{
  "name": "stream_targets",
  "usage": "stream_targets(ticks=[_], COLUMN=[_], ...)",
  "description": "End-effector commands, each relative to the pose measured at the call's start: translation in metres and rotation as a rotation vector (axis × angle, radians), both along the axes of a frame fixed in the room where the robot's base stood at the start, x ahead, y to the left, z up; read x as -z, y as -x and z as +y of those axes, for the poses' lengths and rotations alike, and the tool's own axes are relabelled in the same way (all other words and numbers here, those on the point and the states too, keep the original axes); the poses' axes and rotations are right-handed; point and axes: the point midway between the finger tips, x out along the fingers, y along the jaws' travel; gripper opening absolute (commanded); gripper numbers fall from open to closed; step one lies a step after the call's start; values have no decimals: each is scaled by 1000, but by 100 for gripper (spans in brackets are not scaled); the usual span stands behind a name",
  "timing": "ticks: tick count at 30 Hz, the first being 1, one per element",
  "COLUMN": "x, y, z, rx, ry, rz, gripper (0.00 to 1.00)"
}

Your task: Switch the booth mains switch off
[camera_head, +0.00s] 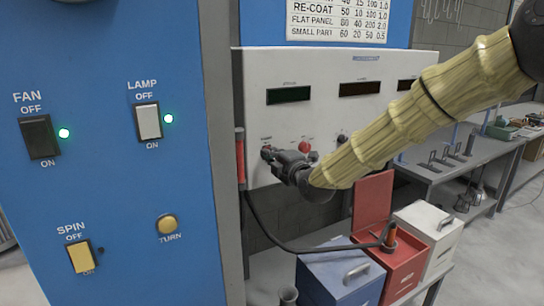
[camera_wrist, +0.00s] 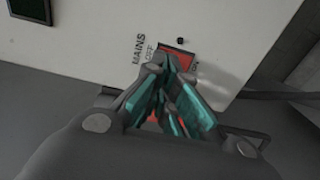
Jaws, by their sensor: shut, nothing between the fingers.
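The mains switch (camera_wrist: 182,60) shows in the wrist view as a red rocker on a white panel. The word MAINS is printed beside it, with OFF at one end and ON at the other. My gripper (camera_wrist: 168,68) is shut and empty, its fingertips right over the switch and covering part of it. Whether they touch it, and which way the rocker is tipped, I cannot tell. In the head view my gripper (camera_head: 278,160) is at the lower left of the white control box (camera_head: 335,70), and I cannot make out the mains switch there.
A blue panel (camera_head: 120,210) at the left carries FAN, LAMP and SPIN switches and a yellow TURN button. A red knob (camera_head: 304,147) sits near my gripper. Blue, red and white bins (camera_head: 340,275) stand below, with a dark hose above them. A grey bench (camera_head: 455,155) is at right.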

Motion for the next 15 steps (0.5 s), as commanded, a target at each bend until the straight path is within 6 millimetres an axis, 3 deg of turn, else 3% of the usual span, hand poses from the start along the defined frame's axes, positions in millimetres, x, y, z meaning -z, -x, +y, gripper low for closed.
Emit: stream_targets(ticks=[5,15], x=[-3,-9], y=[21,59], z=[-6,-40], rx=[-10,1], ry=[1,1], rz=[-3,-2], gripper=[0,0])
